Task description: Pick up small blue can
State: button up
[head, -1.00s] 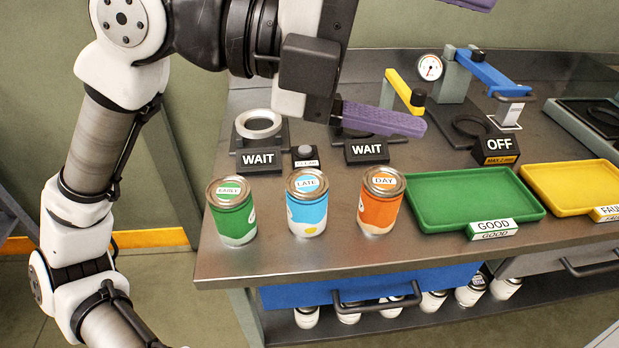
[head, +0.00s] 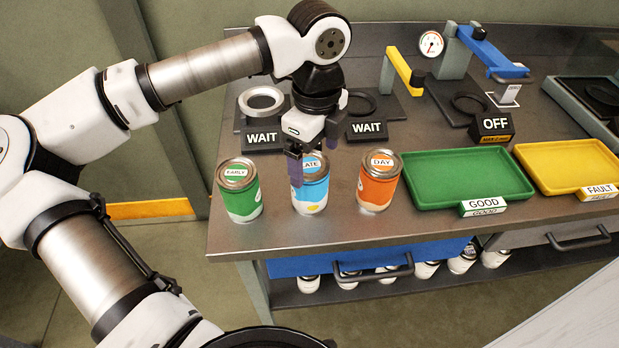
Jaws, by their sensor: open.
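The small blue can (head: 313,192) stands upright on the metal table, between a green can and an orange can. It has a pale blue band, a white and yellow lower part and a lid label ending in "ATE". My gripper (head: 311,166) points down right over it, with purple fingers at the level of its lid. One finger (head: 295,171) shows at the can's left edge. The other is mostly hidden, and I cannot tell whether either touches the can. The jaws are open.
The green can (head: 241,195) stands close on the left and the orange can (head: 378,186) close on the right. Two WAIT stations (head: 262,138) are behind. A green GOOD tray (head: 468,181) and a yellow FAULT tray (head: 570,169) lie to the right. The table's front edge is clear.

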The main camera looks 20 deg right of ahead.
jog(key=shift+f, duration=0.85)
jog(key=f, duration=0.1)
jog(key=f+p, duration=0.1)
jog(key=f, duration=0.1)
jog(key=f+p, duration=0.1)
jog(key=shift+w+a+f, duration=0.15)
jog(key=shift+w+a, duration=0.2)
jog(key=shift+a, duration=0.05)
jog(key=shift+f, duration=0.6)
jog(key=c, duration=1.1)
